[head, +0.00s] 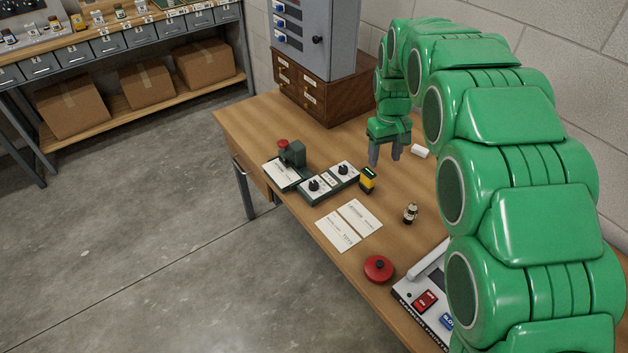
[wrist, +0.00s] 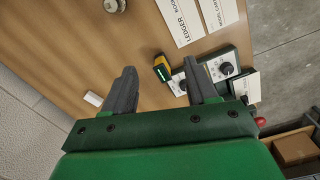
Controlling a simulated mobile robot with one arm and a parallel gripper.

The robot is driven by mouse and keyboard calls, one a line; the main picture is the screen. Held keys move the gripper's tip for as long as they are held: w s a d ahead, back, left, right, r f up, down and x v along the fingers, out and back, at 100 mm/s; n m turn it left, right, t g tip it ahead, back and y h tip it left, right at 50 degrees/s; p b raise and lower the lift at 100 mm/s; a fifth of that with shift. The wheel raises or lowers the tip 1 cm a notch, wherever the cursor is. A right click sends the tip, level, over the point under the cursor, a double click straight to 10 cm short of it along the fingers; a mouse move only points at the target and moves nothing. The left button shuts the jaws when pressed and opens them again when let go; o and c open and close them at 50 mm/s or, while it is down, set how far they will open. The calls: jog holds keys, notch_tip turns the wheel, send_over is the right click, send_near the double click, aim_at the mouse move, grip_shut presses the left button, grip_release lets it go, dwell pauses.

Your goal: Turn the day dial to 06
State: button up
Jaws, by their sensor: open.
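Two black dial knobs stand on pale square plates on a dark green base: a left dial (head: 314,185) and a right dial (head: 343,169). The wrist view shows one dial clearly (wrist: 227,68) and the other partly, behind a finger (wrist: 183,86). Their numbers and names are too small to read, so I cannot tell which is the day dial. My gripper (head: 385,159) is open and empty, pointing down, to the right of the dials and apart from them. In the wrist view its fingers (wrist: 159,66) are spread wide.
A yellow-and-black block (head: 368,180) stands close beside the right dial. A green device with a red knob (head: 293,153) is left of the dials. Two paper cards (head: 350,225), a small figure-like piece (head: 410,213) and a red round object (head: 379,269) lie nearer. A wooden drawer cabinet (head: 335,88) stands behind.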

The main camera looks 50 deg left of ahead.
aim_at(314, 184)
jog(key=s+a+f+n, duration=0.1)
jog(key=s+a+f, duration=0.2)
jog(key=a, duration=0.2)
jog(key=s+a+f+n, duration=0.1)
jog(key=s+a+f, duration=0.1)
jog(key=s+a, duration=0.2)
jog(key=s+a+f+n, duration=0.1)
jog(key=s+a+f, duration=0.2)
jog(key=a, duration=0.3)
jog(key=shift+s+a+f+n, duration=0.2)
jog(key=shift+s+f+n, duration=0.1)
jog(key=shift+s+f, duration=0.1)
jog(key=shift+a, duration=0.1)
jog(key=shift+f, duration=3.9)
jog(key=c, duration=1)
jog(key=shift+c, duration=0.2)
